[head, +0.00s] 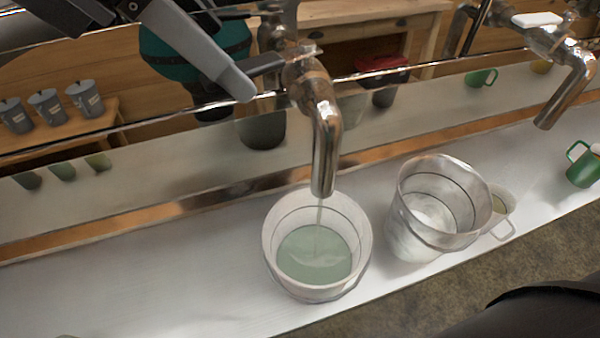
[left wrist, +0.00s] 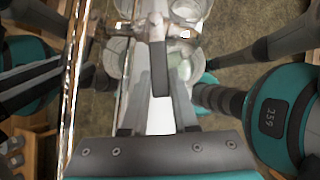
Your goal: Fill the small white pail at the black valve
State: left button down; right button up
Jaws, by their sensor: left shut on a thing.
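A white pail (head: 285,285) stands upright on the light ledge, under the tap's spout (head: 325,150). A thin stream (head: 319,215) runs from the spout into it. Pale green liquid (head: 315,255) covers its bottom, with its surface below the dark line around the inner wall. My left gripper (head: 245,82) is shut on the black valve handle (head: 266,65), which sticks out to the left of the tap body. In the left wrist view the black handle (left wrist: 158,70) lies between the fingers. My right gripper is not seen.
Another tap (head: 565,80) hangs at the far right near a green mug (head: 585,168). Several grey canisters (head: 47,107) stand at the left. The ledge (head: 150,270) is clear left of the pail.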

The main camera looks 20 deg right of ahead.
pick_arm(q)
jog(key=shift+w+f+m, duration=0.1)
jog(key=shift+w+m, duration=0.2)
jog(key=shift+m, duration=0.1)
jog(key=shift+w+a+m+g, duration=0.1)
jog(key=shift+w+m+g, duration=0.65)
jog(key=shift+m, duration=0.35)
jog(key=c, duration=1.1)
grip_release()
jog(key=o, duration=0.3)
jog(key=shift+w, duration=0.15)
jog(key=shift+o, duration=1.4)
